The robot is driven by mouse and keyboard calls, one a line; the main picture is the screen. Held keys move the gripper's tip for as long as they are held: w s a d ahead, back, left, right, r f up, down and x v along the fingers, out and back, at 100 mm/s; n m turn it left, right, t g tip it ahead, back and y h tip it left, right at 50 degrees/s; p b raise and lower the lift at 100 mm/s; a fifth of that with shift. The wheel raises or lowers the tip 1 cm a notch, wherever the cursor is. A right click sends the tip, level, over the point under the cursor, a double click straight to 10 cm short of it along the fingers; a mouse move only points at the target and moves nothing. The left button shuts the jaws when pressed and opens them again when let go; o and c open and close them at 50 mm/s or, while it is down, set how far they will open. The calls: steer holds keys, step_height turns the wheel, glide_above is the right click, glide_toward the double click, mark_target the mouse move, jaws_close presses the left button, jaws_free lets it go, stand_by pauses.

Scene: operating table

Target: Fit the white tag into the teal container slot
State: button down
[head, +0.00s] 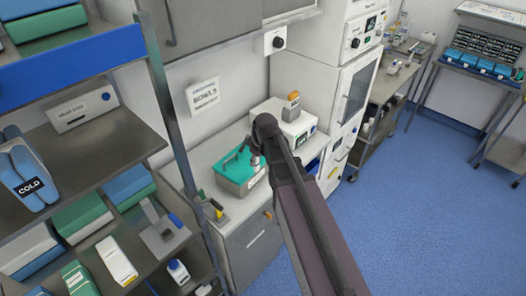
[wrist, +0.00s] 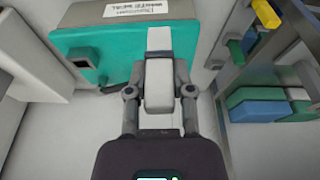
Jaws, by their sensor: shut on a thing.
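The teal container (head: 232,170) stands on the counter, with a dark handle on its top and a white label on one side. It fills the upper left of the wrist view (wrist: 85,68), where its printed label (wrist: 136,10) shows at the top edge. My gripper (wrist: 159,85) is shut on the white tag (wrist: 159,40). The tag points away from me and overlaps the container's teal face in the wrist view. I cannot tell whether it touches the container, and the slot is not clearly visible. In the head view my gripper (head: 256,150) is beside the container, and the tag is mostly hidden.
A white device (head: 283,125) with an orange-topped item stands behind my gripper. A metal shelf post (head: 172,105) and shelves of boxes are at left. Yellow and green pieces (wrist: 244,44) show at the wrist view's right. Blue floor (head: 420,220) is open at right.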

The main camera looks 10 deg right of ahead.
steer(key=w+d, duration=0.1)
steer(key=w, duration=0.3)
steer(key=w+d+f+b, duration=0.1)
steer(key=w+d, duration=0.1)
steer(key=w, duration=0.3)
steer(key=w+d, duration=0.1)
steer(key=w, duration=0.4)
steer(key=shift+d+f, duration=0.2)
steer(key=shift+d, duration=0.2)
steer(key=shift+w+d, duration=0.1)
steer(key=shift+w, duration=0.35)
steer(key=shift+w+d+f+b, duration=0.1)
steer(key=shift+w+f+b, duration=0.15)
steer(key=shift+b, duration=0.25)
steer(key=shift+s+f+b, duration=0.1)
steer(key=shift+f+b, duration=1.4)
steer(key=shift+f, duration=0.1)
steer(key=shift+f, duration=0.1)
steer(key=shift+c, duration=2.4)
jaws_free()
